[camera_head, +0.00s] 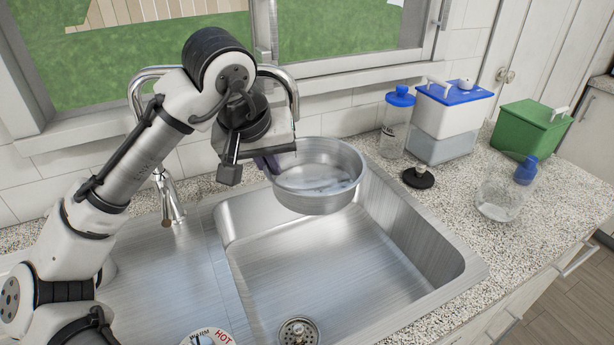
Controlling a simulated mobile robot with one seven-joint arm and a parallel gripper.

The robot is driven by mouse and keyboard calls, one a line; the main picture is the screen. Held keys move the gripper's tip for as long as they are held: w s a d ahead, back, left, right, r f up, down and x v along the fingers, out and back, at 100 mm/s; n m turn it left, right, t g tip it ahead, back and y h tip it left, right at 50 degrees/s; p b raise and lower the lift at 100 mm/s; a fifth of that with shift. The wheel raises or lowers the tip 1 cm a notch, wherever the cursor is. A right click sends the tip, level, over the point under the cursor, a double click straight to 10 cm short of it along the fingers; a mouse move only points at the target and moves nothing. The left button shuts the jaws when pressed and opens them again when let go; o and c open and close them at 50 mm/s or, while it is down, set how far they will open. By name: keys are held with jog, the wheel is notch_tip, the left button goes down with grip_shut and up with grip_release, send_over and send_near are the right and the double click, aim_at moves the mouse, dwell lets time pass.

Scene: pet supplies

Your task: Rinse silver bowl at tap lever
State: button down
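The silver bowl (318,203) is upright over the back right part of the sink basin, seemingly held clear of the basin floor. Pale patches show inside it; I cannot tell whether they are water or reflections. My gripper (268,163) is at the bowl's left rim and appears shut on it, with the fingertips partly hidden. The chrome tap (284,77) arches behind my arm, and its middle is hidden. A slim chrome fitting (170,200), perhaps the tap lever, stands left of the basin.
The steel sink (320,265) has an empty basin with a drain (298,331). A round HOT label (208,338) is at the bottom edge. On the right counter stand a blue-capped bottle (396,122), blue-lidded container (447,120), green box (530,130), black stopper (418,178) and clear jar (499,200).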

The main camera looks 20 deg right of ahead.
jog(key=s+a+p, duration=0.1)
jog(key=s+a, duration=0.2)
jog(key=s, duration=0.4)
dwell(0.5)
jog(key=shift+r, duration=0.1)
dwell(1.0)
jog(key=s+a+r+p, duration=0.1)
jog(key=s+r+p, duration=0.2)
jog(key=s+p, duration=0.1)
jog(key=shift+s+a+r+p, duration=0.35)
jog(key=shift+a+r+p, duration=0.05)
jog(key=shift+p, duration=0.4)
dwell(0.4)
